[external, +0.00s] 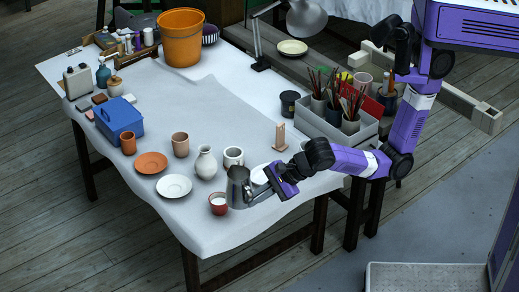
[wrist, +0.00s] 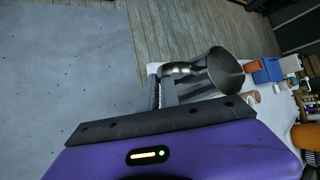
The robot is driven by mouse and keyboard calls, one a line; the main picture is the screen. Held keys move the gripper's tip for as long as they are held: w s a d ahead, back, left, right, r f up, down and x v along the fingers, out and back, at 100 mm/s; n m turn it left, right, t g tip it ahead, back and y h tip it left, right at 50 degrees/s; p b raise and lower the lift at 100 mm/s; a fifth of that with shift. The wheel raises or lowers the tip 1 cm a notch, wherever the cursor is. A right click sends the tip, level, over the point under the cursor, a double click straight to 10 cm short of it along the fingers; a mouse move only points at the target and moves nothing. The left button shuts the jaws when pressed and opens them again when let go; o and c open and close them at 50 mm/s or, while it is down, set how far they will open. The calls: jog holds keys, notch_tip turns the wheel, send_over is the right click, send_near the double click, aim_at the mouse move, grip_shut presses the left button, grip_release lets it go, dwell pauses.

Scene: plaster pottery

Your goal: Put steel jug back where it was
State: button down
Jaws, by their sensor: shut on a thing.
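The steel jug (external: 238,187) is at the near edge of the table, upright or nearly so. It also shows in the wrist view (wrist: 226,70), with its open mouth towards the camera. My gripper (external: 258,194) is shut on the jug's handle side, to the right of the jug. In the wrist view my gripper (wrist: 172,90) reaches the curved handle. I cannot tell whether the jug's base touches the table or hangs just above it.
A red cup with white inside (external: 218,204) stands close left of the jug. A white vase (external: 206,163), a white mug (external: 233,157) and a white saucer (external: 174,187) are near. A wooden piece (external: 280,137) stands behind. The white-covered table (external: 215,110) is clear in its middle.

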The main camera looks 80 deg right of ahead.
notch_tip(320, 180, up, 10)
jog(key=w+d+f+b, duration=0.1)
jog(key=w+d, duration=0.3)
jog(key=d, duration=0.4)
jog(key=w+d+m+h+b, duration=0.1)
jog(key=w+d, duration=0.4)
jog(key=d, duration=0.4)
jog(key=w+d+f+b, duration=0.15)
jog(key=w+d, duration=0.25)
jog(key=d, duration=0.4)
jog(key=d+r+m+h+b, duration=0.1)
jog(key=d+r+b, duration=0.15)
jog(key=d, duration=2.45)
jog(key=f, duration=2.5)
jog(key=shift+s+f, duration=0.15)
jog(key=shift+s, duration=0.1)
jog(key=shift+f, duration=0.2)
